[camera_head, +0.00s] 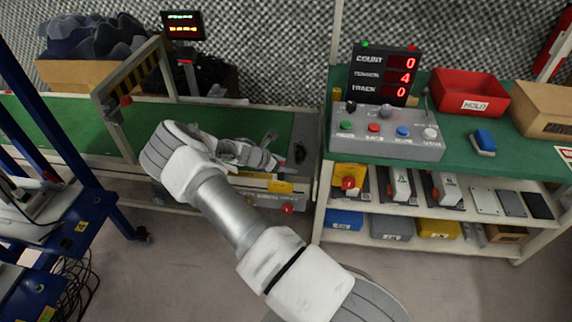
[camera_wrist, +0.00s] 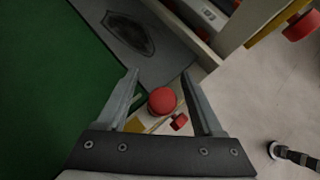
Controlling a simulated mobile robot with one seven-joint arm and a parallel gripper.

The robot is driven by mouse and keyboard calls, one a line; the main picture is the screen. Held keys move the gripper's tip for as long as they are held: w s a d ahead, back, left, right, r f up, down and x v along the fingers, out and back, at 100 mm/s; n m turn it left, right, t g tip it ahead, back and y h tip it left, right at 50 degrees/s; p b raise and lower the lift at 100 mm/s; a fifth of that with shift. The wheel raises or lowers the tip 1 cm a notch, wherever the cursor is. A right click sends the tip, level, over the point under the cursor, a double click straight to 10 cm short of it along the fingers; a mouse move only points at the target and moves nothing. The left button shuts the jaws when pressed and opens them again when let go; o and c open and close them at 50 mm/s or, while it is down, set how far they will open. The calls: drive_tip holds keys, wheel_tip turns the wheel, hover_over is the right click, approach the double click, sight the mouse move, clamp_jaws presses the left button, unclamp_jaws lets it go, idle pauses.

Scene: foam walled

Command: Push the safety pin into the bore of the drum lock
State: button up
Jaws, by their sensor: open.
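A round red knob (camera_wrist: 162,100) shows between the fingers in the wrist view, with a smaller red part (camera_wrist: 180,121) beside it. It may be the head of the safety pin, but I cannot tell for sure. My gripper (camera_wrist: 159,77) is open, with one finger on each side of the knob in the picture; contact cannot be told. In the head view my gripper (camera_head: 272,152) is over the right end of the green conveyor. A red knob (camera_head: 288,209) shows lower on the conveyor's front there. I cannot make out the drum lock or its bore.
The green belt (camera_wrist: 45,85) lies left of the fingers, and a grey plate with a dark oval patch (camera_wrist: 130,32) lies beyond them. A shelf unit with a control box (camera_head: 388,135) stands close on the right. Another red knob (camera_head: 349,183) sits by its yellow block.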

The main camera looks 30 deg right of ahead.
drive_tip(key=p+v, duration=0.5)
drive_tip(key=v, duration=1.2)
drive_tip(key=shift+r, duration=0.1)
drive_tip(key=s+a+r+m+y, duration=0.1)
drive_tip(key=s+r+m+y, duration=0.1)
drive_tip(key=s+r+m, duration=0.45)
drive_tip(key=s+a+r+m+y, duration=0.1)
drive_tip(key=s+r+m+y, duration=0.15)
drive_tip(key=r, duration=0.65)
drive_tip(key=s+a+r+m+y, duration=0.1)
drive_tip(key=s+r+m+y, duration=0.3)
drive_tip(key=r, duration=0.4)
drive_tip(key=s+a+r+m+t, duration=0.25)
drive_tip(key=s+r, duration=0.25)
drive_tip(key=s, duration=0.4)
drive_tip(key=s+a+r+m+t, duration=0.1)
drive_tip(key=s+r+m, duration=0.35)
drive_tip(key=s, duration=0.45)
wheel_tip(320, 180, up, 20)
drive_tip(key=p, duration=1.9)
drive_tip(key=shift+s+y, duration=0.25)
drive_tip(key=shift+y, duration=0.1)
drive_tip(key=shift+f, duration=0.1)
drive_tip(key=shift+c, duration=1.4)
